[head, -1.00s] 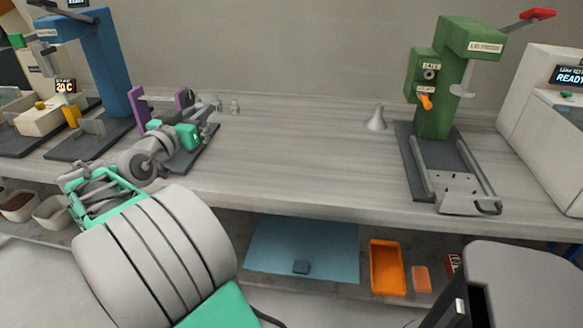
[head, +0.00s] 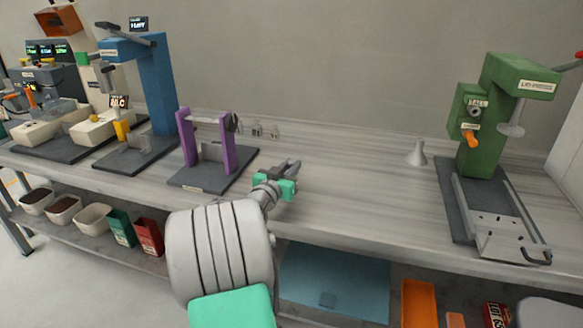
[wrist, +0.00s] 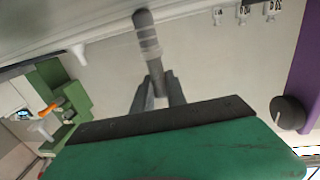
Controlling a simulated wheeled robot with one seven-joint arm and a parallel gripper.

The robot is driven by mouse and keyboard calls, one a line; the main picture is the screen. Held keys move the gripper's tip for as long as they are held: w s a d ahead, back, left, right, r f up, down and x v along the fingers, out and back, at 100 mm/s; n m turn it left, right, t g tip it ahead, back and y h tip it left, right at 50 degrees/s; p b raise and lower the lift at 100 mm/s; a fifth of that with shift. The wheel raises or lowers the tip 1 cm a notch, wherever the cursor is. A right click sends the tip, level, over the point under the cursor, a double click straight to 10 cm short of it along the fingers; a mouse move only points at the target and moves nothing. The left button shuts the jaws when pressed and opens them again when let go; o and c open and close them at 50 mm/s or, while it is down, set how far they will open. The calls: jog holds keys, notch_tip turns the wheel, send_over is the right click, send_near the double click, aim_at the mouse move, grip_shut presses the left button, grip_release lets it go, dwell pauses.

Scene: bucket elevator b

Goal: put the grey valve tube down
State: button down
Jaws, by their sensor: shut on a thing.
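My gripper (head: 288,172) is over the front part of the bench, to the right of the purple two-post stand (head: 228,151) and apart from it. In the wrist view my gripper (wrist: 158,92) is shut on the grey valve tube (wrist: 147,35). The tube is a dark grey cylinder with paler, see-through-looking bands near the fingers. It sticks out beyond the fingertips, and its gripped end is partly hidden between them. In the head view the tube is too small and too covered by the gripper to make out clearly.
A pale cone (head: 416,154) stands near the wall. Small labelled pieces (head: 265,131) stand behind the stand. A blue machine (head: 155,85) is further left.

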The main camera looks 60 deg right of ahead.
jog(key=shift+f+b, duration=0.1)
jog(key=shift+b, duration=0.2)
jog(key=c, duration=1.3)
grip_release()
jog(key=shift+c, duration=0.2)
